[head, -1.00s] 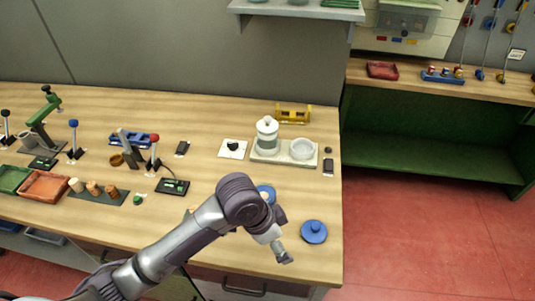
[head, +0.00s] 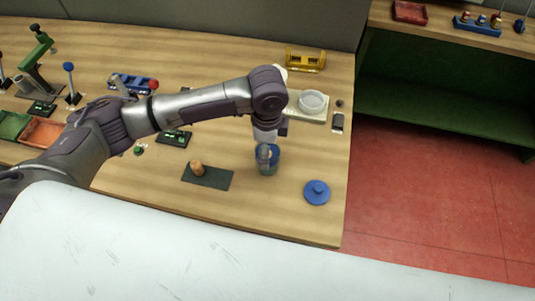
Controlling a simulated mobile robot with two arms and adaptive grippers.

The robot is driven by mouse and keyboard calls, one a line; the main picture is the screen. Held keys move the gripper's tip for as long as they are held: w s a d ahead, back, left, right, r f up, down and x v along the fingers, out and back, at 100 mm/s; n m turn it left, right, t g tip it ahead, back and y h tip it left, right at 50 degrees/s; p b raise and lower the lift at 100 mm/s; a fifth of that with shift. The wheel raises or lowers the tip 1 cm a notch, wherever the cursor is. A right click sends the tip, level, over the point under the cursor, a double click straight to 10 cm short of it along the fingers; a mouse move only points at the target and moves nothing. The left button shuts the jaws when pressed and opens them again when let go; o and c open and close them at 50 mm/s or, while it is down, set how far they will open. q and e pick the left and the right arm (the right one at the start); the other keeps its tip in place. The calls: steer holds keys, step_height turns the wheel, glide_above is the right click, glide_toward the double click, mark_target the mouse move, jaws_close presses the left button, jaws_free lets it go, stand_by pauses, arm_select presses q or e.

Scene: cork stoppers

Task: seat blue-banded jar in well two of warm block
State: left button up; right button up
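A small jar with blue at its upper part (head: 272,165) stands on the table at the right of centre in the head view. My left gripper (head: 265,152) points down at its top, with a finger overlapping the jar. Whether the fingers press on it is not clear. The pale block (head: 318,116) lies behind, near the back right. Its right well position shows a round whitish rim (head: 313,101). The white jar at its left position is mostly hidden behind my arm; only its top (head: 281,72) shows. My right gripper is not in view.
A blue knobbed lid (head: 317,191) lies to the right of the jar. A dark mat (head: 214,179) with a cork (head: 198,169) lies to the left. A yellow rack (head: 305,59) stands behind the block. The table's right edge is close to the lid.

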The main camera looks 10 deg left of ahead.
arm_select(q)
step_height(320, 180, down, 5)
steer(key=shift+f+p, duration=0.2)
steer(key=shift+p, duration=0.15)
steer(key=shift+f, duration=0.6)
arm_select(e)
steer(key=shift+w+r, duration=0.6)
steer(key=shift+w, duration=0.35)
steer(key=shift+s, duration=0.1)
arm_select(q)
steer(key=shift+c, duration=0.8)
steer(key=shift+s, duration=0.1)
steer(key=c, duration=1.1)
steer(key=shift+c, duration=0.2)
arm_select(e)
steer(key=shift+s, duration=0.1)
arm_select(q)
steer(key=shift+r, duration=0.1)
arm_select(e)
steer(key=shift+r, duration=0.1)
